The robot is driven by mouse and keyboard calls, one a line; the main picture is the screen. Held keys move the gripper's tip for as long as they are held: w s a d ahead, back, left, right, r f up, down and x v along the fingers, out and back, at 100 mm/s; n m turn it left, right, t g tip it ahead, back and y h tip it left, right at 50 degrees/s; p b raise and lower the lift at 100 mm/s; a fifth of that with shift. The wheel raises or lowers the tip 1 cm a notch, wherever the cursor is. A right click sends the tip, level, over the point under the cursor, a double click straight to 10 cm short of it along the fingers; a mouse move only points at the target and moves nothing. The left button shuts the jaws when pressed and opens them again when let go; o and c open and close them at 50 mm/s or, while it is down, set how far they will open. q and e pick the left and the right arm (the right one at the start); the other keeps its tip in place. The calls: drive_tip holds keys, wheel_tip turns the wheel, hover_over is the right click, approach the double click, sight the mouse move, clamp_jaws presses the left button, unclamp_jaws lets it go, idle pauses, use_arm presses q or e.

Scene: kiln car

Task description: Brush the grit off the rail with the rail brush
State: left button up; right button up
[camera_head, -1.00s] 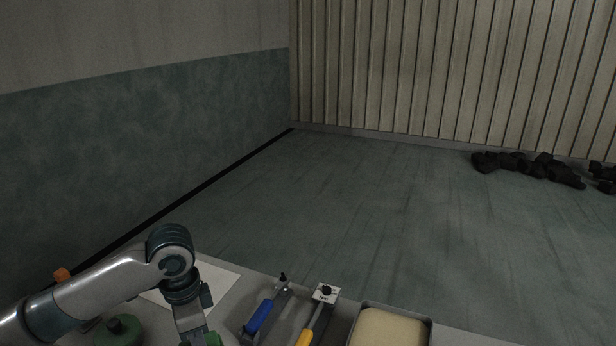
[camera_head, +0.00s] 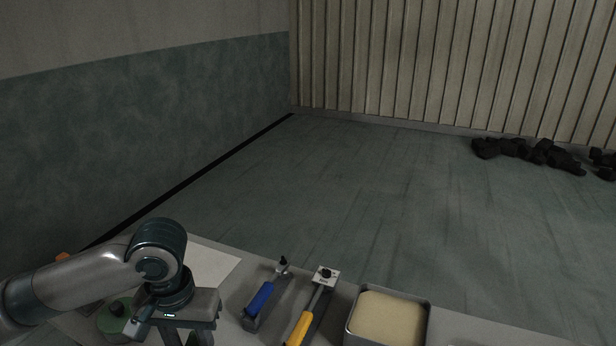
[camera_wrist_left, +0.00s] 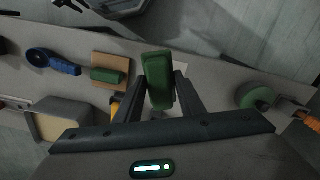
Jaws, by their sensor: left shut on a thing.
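My left gripper (camera_wrist_left: 158,88) is shut on a green block-shaped handle (camera_wrist_left: 158,65), which stands between its two fingers in the left wrist view. I take this to be the rail brush; no bristles show. In the head view my left gripper (camera_head: 185,338) points down over the bench at the lower left, its fingertips cut off by the frame edge. I cannot make out the rail or any grit for certain. My right gripper is not in view.
A blue-handled tool (camera_head: 259,298), a yellow-handled tool (camera_head: 299,328) and a tan-filled tray (camera_head: 351,330) are on the bench. A white sheet (camera_head: 215,265) and a green round thing (camera_head: 112,322) are near the arm. A blue ringed tool (camera_wrist_left: 52,63) and a green block (camera_wrist_left: 108,76) lie nearby.

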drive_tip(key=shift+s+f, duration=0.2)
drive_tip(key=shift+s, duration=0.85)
